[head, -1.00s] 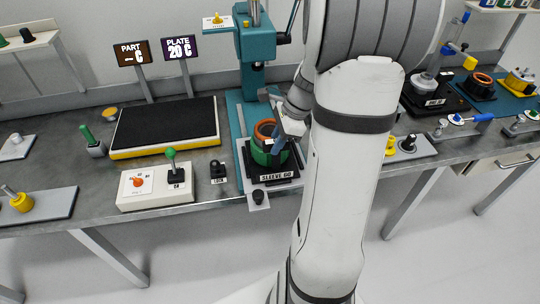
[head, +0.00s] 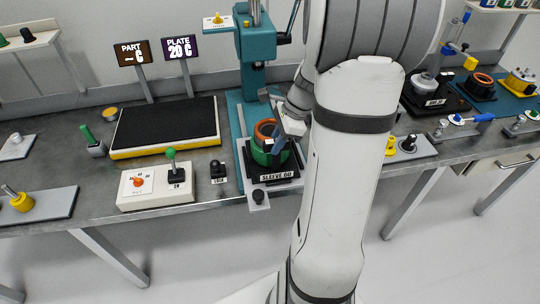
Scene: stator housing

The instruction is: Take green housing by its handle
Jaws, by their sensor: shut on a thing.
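The green housing (head: 261,155), a round part with an orange-brown ring (head: 265,128) at its top, sits upright on the black base labelled SLEEVE (head: 256,176), under the teal press. My gripper (head: 287,133) is at the right side of the housing, shut on its handle. The handle and the fingertips are mostly hidden by my wrist and too small to make out in detail.
The teal press column (head: 252,60) stands behind the housing. To the left are a black hot plate (head: 165,122) with a yellow edge and a white control box (head: 155,190). A black LOCK knob (head: 217,170) is close by. More fixtures (head: 434,90) stand to the right.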

